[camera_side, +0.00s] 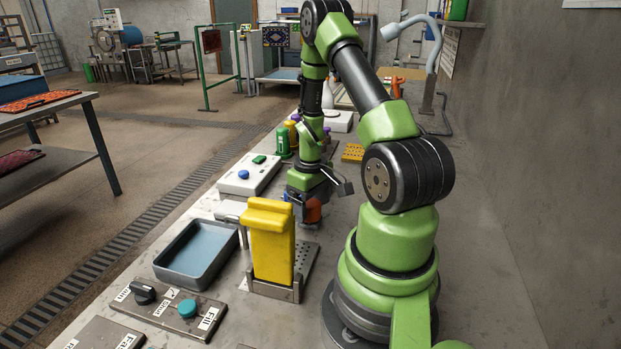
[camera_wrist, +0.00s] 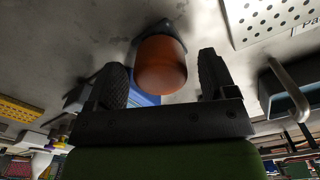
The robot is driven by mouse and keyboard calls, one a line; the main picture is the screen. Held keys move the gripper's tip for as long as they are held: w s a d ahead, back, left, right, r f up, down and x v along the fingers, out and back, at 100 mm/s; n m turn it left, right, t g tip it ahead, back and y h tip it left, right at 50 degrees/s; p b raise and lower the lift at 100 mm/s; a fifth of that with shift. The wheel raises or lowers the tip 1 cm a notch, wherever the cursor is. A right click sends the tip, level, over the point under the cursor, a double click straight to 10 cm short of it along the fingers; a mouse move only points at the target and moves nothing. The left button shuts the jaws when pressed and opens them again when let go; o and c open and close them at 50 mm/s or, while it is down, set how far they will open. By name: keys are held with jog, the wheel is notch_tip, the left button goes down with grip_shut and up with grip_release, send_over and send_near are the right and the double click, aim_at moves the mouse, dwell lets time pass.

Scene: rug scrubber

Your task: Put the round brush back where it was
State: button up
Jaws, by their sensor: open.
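An orange-brown rounded knob (camera_wrist: 160,66), which looks like the top of the round brush, stands on a dark base on the grey bench. In the side view the same knob (camera_side: 313,211) shows at the end of my arm, beyond the yellow block. My gripper (camera_wrist: 163,62) is open, with one black finger on each side of the knob. Gaps show between the fingers and the knob. In the side view my gripper (camera_side: 303,207) is low over the bench. The brush's bristles and underside are hidden. A blue thing (camera_wrist: 146,99) lies partly behind the left finger.
A yellow block (camera_side: 272,240) stands in a metal holder by a perforated plate (camera_side: 307,258). A grey tray of bluish liquid (camera_side: 231,254) is to its left. A white button box (camera_side: 246,178), bottles (camera_side: 283,142) and a switch panel (camera_side: 165,303) line the bench.

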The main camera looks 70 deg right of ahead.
aim_at(310, 202)
notch_tip(310, 202, up, 10)
jog(key=shift+f, duration=0.1)
jog(key=w+a+r+t+h, duration=0.1)
jog(key=w+a+r+t, duration=0.25)
jog(key=a+r, duration=0.85)
jog(key=s+a+r+t+y, duration=0.1)
jog(key=s+a+r+t, duration=0.1)
jog(key=a, duration=0.4)
jog(key=s+a+r+t+y, duration=0.1)
jog(key=s+a+r+y, duration=0.1)
jog(key=s+a+r, duration=0.2)
jog(key=a, duration=0.2)
jog(key=shift+a+n+t, duration=0.3)
jog(key=shift+a+t, duration=0.05)
jog(key=shift+a, duration=0.05)
jog(key=shift+s+r, duration=0.1)
